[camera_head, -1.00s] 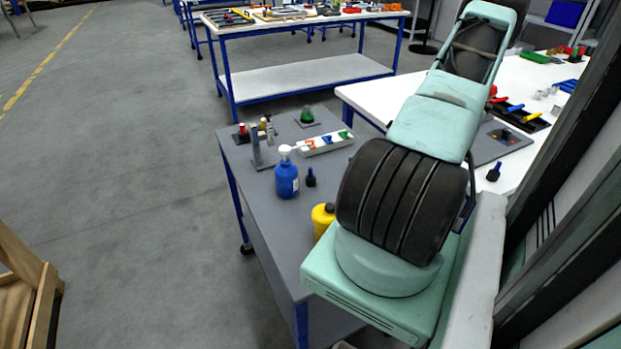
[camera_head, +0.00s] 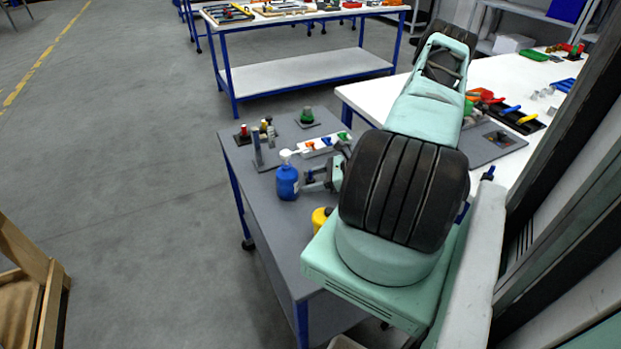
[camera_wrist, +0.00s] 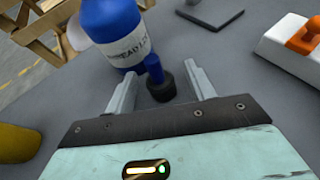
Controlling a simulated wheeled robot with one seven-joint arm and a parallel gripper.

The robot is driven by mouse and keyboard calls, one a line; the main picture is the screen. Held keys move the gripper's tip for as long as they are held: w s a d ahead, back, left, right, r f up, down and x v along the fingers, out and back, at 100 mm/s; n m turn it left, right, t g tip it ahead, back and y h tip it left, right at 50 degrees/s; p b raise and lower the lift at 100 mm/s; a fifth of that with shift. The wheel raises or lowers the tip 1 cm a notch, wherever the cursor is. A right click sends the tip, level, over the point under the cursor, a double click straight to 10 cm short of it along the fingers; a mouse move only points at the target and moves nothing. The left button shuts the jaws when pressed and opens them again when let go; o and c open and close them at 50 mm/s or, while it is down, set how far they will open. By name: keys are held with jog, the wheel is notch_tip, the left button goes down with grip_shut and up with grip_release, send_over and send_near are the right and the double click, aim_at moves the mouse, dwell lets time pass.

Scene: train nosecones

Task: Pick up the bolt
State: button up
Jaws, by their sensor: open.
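The bolt (camera_wrist: 161,88), with a dark blue shank and a wider black head, stands upright on its head on the grey table. In the wrist view it is between and slightly beyond the two fingers of my gripper (camera_wrist: 160,74), which is open. Neither finger visibly touches it. In the head view my gripper (camera_head: 309,181) is low over the table, right of the blue bottle, and the bolt is hidden there.
A blue bottle (camera_head: 287,182) with a white top stands close by; in the wrist view the bottle (camera_wrist: 112,32) is just beyond the left finger. A yellow container (camera_head: 320,218) is nearer. A white tray (camera_head: 318,146) with coloured parts lies behind.

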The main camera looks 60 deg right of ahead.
jog(key=shift+w+f, duration=0.1)
jog(key=shift+w, duration=0.05)
jog(key=c, duration=1.1)
jog(key=shift+c, duration=0.2)
jog(key=shift+r, duration=0.2)
